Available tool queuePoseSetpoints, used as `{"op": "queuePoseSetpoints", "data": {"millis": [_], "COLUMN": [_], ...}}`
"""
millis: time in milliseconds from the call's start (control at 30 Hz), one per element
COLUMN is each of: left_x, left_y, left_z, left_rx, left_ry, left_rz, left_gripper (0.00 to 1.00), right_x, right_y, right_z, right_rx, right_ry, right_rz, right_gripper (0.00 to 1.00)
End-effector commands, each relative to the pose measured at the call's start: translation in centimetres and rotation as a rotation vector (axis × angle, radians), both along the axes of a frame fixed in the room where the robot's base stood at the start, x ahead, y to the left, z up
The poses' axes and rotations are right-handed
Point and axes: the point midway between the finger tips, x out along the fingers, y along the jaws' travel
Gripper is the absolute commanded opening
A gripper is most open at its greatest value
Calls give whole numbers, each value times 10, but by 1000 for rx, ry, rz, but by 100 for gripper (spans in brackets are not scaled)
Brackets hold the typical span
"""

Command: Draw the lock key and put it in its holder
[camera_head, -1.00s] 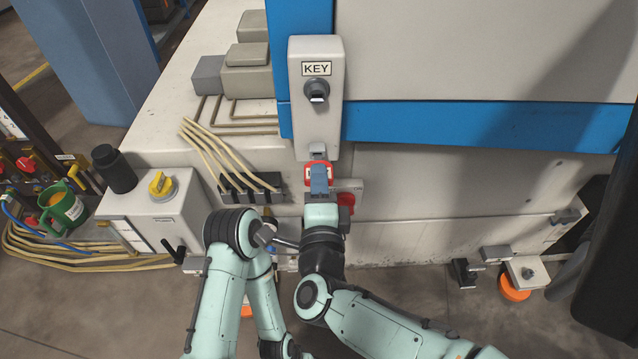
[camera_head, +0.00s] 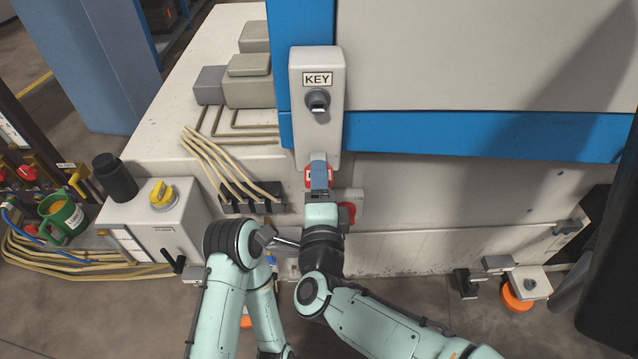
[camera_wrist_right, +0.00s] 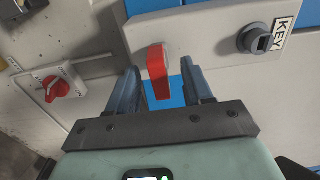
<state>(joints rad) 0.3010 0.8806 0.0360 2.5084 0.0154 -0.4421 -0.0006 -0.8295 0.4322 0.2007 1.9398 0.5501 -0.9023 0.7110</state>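A light box marked KEY (camera_head: 331,130) hangs on the machine's blue edge, with a dark round keyhole-like fitting (camera_head: 317,101) below its label. A red flat piece (camera_wrist_right: 158,70), probably the lock key, sticks out from the box's lower end. In the head view it is mostly covered by my right gripper (camera_head: 319,175). In the right wrist view, the right gripper (camera_wrist_right: 163,88) is open. Its fingers stand on either side of the red piece, with visible gaps. The red piece's inner end meets the box. My left arm is folded at lower centre; its gripper is not visible.
A red rotary switch (camera_head: 346,213) sits close right of my right gripper. Cables and dark connectors (camera_head: 250,197) lie to the left. A grey box with a yellow knob (camera_head: 162,193) and a green jug (camera_head: 64,219) stand further left.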

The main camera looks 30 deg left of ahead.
Motion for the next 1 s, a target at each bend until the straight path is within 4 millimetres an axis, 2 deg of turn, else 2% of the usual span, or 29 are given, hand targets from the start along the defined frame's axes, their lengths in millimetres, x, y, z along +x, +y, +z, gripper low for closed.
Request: {"op": "queuePoseSetpoints", "data": {"millis": [33,267,367,467,500,800,1000], "left_x": [-2,0,6,21,31,29,28], "left_y": [1,2,5,11,16,13,12], "left_z": [-10,-11,-11,-15,-18,-15,-14], "left_rx": [6,9,16,35,49,41,38], "left_ry": [12,6,-12,-54,-77,-73,-74], "left_rz": [8,9,16,34,45,37,35], "left_gripper": [43,43,43,43,43,43,43], "right_x": [0,0,0,0,-7,-71,-101], "right_y": [0,0,0,0,-5,-44,-62], "right_z": [-3,-3,-3,-3,-2,0,0], "right_rx": [0,0,0,0,1,1,1], "right_ry": [1,1,1,1,0,-2,-2], "right_rz": [0,-1,-1,-1,1,1,1], "right_gripper": [50,50,50,50,50,50,50]}}
